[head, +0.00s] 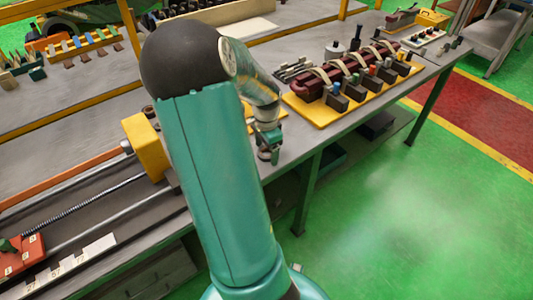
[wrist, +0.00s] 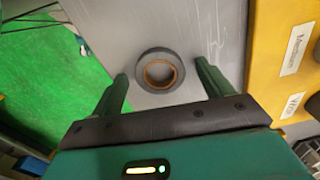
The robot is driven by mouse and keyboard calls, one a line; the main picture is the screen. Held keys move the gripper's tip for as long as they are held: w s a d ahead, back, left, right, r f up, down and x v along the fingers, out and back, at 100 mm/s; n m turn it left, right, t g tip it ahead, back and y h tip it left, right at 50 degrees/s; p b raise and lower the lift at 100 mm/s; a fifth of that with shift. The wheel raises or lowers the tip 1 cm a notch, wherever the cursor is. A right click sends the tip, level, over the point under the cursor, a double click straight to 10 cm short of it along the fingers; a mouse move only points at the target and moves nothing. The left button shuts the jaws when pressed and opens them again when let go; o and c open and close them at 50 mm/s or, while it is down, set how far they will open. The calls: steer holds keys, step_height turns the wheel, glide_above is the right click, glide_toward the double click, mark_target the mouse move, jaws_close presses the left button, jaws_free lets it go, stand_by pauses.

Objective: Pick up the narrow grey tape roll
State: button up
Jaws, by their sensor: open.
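The narrow grey tape roll (wrist: 160,52) lies flat on the grey bench top in the wrist view, with its brown core showing. My gripper (wrist: 162,82) is open in the wrist view, with its two green fingers apart, one on each side of the roll's near part. The roll shows slightly beyond the fingertips, and nothing is held. In the head view my gripper (head: 268,153) is small, low over the bench near its front edge, and the roll cannot be made out there.
A yellow board (wrist: 270,50) with labels reading "Medium" and "Wide" lies to the right in the wrist view. The bench edge and green floor (wrist: 50,80) are to the left. In the head view a yellow tray (head: 318,117) carries a dark red bound coil (head: 325,84) and several small blocks.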

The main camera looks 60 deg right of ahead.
steer(key=c, duration=1.1)
steer(key=shift+o, duration=0.2)
steer(key=shift+r, duration=0.1)
